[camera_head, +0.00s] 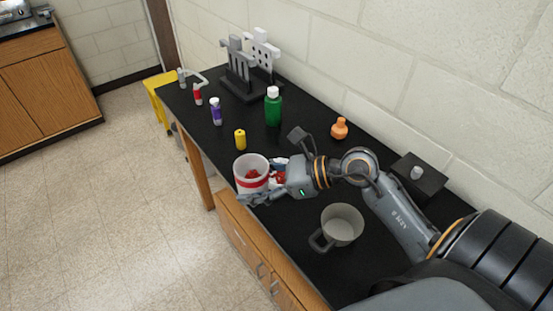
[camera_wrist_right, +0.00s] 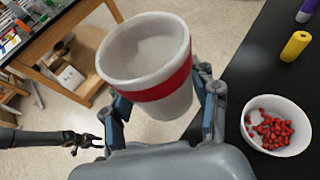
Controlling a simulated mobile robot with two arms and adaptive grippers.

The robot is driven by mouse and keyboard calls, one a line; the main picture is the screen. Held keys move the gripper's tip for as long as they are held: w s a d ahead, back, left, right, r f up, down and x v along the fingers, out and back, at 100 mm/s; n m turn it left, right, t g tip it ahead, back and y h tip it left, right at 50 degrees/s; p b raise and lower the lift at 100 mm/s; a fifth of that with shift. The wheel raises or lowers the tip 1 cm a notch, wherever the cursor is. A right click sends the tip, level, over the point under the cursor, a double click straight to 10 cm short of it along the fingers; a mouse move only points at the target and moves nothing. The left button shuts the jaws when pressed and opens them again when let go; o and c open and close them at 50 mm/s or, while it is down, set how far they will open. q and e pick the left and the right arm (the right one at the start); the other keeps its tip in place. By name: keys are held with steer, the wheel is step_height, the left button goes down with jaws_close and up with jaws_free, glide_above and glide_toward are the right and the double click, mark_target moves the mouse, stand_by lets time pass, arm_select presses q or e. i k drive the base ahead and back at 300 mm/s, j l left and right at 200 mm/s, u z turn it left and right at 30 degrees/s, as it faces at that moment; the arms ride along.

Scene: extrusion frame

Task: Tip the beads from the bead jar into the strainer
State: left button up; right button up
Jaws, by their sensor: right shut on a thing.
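A white cup-shaped vessel with a red band (camera_head: 252,183), apparently the bead jar, is held in my right gripper (camera_head: 268,180). The right wrist view shows the jar (camera_wrist_right: 165,88) between the fingers, tilted, with bare white inner wall; its bottom is hidden there. In the head view some red shows inside its mouth. A white bowl with red beads (camera_wrist_right: 283,147) stands on the bench beside the jar; it may be the strainer, but no holes are visible. In the head view my gripper mostly hides it. My left gripper (camera_wrist_right: 92,140) shows small in the wrist view, empty with fingers apart.
A grey mug (camera_head: 342,224) stands near the bench's front edge. A yellow bottle (camera_head: 240,140), purple bottle (camera_head: 216,112), green bottle (camera_head: 272,108) and orange flask (camera_head: 339,128) stand farther back. A dark rack (camera_head: 240,75) stands at the far end.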

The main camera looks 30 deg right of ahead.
mark_target(341, 223)
steer(key=z, duration=1.1)
